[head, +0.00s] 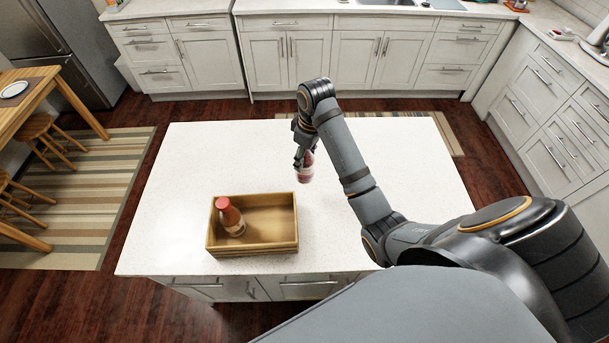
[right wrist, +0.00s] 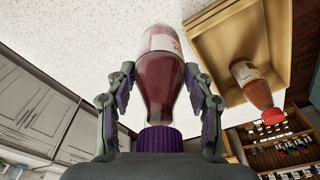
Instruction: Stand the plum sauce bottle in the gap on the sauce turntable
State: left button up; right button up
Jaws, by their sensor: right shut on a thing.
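The plum sauce bottle (head: 306,172) has dark purple-red contents, a pale label and a purple cap. My right gripper (head: 303,156) is shut on it over the white counter, to the right of and behind a wooden tray. In the right wrist view, the bottle (right wrist: 162,75) sits between both fingers, cap towards the palm and base pointing away. I cannot tell whether its base touches the counter. My left gripper is in neither view. I do not see the sauce turntable in either view.
The wooden tray (head: 252,250) stands near the island's front edge and holds a brown sauce bottle (head: 231,216) with a red cap. The white island top (head: 210,155) is otherwise clear. In the right wrist view, shelves with several small items (right wrist: 285,148) show at lower right.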

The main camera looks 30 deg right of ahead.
aim_at(306, 177)
jog(key=f+b, duration=0.1)
jog(key=f, duration=0.1)
jog(key=f+b, duration=0.1)
jog(key=b, duration=0.1)
jog(key=shift+d+f, duration=0.2)
jog(key=shift+f, duration=0.2)
notch_tip(306, 177, down, 2)
jog(key=shift+p, duration=1.15)
jog(key=shift+f, duration=0.35)
notch_tip(306, 177, down, 3)
jog(key=shift+f+p, duration=0.1)
jog(key=shift+p, duration=0.5)
jog(key=shift+f, duration=0.3)
jog(key=o, duration=1.5)
jog(key=shift+f, duration=0.1)
